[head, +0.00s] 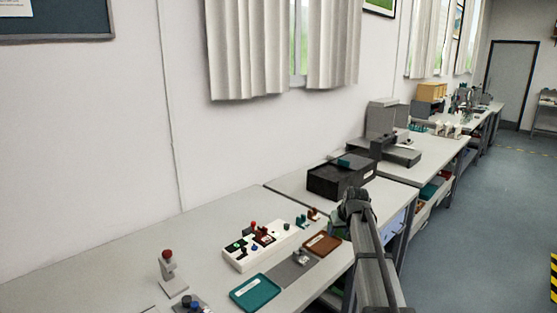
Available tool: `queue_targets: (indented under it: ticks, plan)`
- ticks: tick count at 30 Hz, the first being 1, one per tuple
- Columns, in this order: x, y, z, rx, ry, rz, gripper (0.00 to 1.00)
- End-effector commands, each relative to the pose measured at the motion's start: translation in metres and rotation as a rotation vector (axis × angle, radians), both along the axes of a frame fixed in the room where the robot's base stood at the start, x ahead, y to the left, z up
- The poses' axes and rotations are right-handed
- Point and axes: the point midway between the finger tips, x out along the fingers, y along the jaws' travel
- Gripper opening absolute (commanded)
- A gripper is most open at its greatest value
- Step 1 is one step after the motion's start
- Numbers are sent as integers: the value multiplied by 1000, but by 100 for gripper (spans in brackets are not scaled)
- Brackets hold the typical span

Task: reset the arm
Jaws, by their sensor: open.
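My arm reaches up from the bottom right of the head view. My gripper (343,222) is at its far end, over the right edge of the near table (215,225). It is small and dark here, partly hidden by my own wrist, and its jaws are open. I see nothing held in it. It is to the right of the brown tray (322,243) and in front of the black box-shaped machine (328,184). I cannot tell how high it is above the table.
A white panel with coloured knobs (240,264), a teal tray (256,288) and a red-topped stand (170,272) are on the near table. A grey machine (400,157) stands farther back. Open floor (480,220) lies to the right.

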Motion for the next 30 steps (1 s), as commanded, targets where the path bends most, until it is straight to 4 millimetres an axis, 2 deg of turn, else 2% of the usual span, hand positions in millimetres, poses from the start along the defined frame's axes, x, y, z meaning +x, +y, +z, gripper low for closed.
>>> queue_targets:
  ticks: [1, 6, 8, 11, 20, 30]
  plan:
    - [-11, -19, -7, 2, -4, -20, 48]
    - [-34, -67, -31, 8, -15, -69, 48]
    - [-44, -80, -45, 11, -10, -86, 48]
    - [-56, -87, -67, 15, 10, -98, 48]
    - [-91, -73, -144, 26, 112, -109, 48]
    - [-162, -39, -257, 33, 293, -116, 48]
